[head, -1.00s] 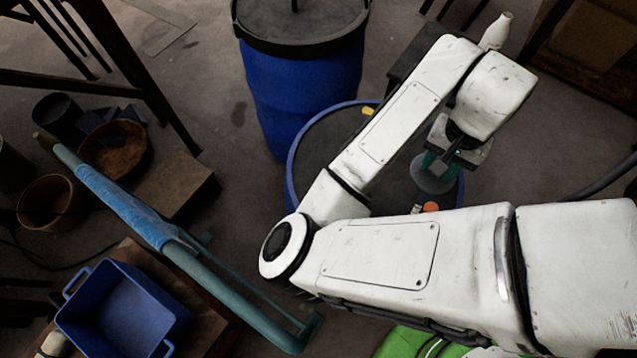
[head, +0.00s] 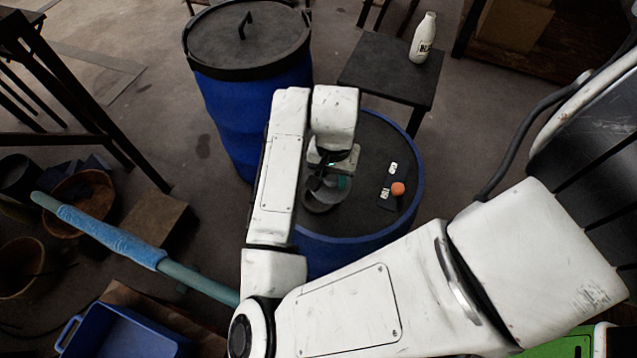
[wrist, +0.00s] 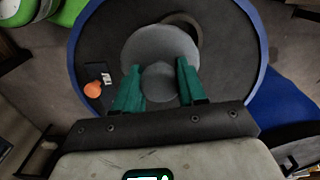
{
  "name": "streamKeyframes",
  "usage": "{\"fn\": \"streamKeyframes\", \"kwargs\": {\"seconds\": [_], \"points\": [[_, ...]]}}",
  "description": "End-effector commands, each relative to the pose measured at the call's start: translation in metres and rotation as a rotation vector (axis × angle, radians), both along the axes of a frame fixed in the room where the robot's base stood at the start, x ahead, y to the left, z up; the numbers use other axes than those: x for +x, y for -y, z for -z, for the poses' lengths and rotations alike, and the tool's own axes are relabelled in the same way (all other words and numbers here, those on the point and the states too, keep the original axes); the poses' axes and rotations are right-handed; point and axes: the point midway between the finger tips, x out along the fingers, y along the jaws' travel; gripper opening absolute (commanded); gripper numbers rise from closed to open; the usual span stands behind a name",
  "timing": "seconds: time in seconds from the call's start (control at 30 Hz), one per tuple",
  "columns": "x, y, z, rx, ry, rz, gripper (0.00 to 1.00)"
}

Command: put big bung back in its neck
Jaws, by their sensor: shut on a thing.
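The big bung (head: 318,196) is a grey disc with a round knob, over the dark top of the near blue vat (head: 418,195). My gripper (head: 340,182) has its green fingers shut on the knob, which shows between them in the wrist view (wrist: 158,83). The bung's broad disc (wrist: 160,45) points away from my gripper. A brownish ring, seemingly the neck (wrist: 195,24), shows past the disc's far right edge in the wrist view. The disc covers the rest of that ring. I cannot tell how high the bung is above the vat top.
A small orange knob (head: 397,188) and white labels (head: 393,168) are on the vat top, right of my gripper. A taller lidded blue drum (head: 250,110) stands behind left. A dark stool (head: 390,75) with a white bottle (head: 424,38) stands behind right.

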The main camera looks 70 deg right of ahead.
Motion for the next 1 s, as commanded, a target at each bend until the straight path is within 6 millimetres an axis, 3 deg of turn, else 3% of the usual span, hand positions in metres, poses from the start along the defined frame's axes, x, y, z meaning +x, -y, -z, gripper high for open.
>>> {"fn": "streamKeyframes", "kwargs": {"seconds": [0.2, 0.37, 0.6, 1.0], "points": [[0.022, 0.0, 0.026, 0.0, -0.002, -0.001, 0.1], [0.029, 0.0, 0.035, 0.0, -0.001, -0.001, 0.1], [0.03, 0.0, 0.064, 0.001, -0.001, -0.001, 0.1], [0.03, 0.0, 0.07, -0.001, 0.0, 0.0, 0.1]]}}
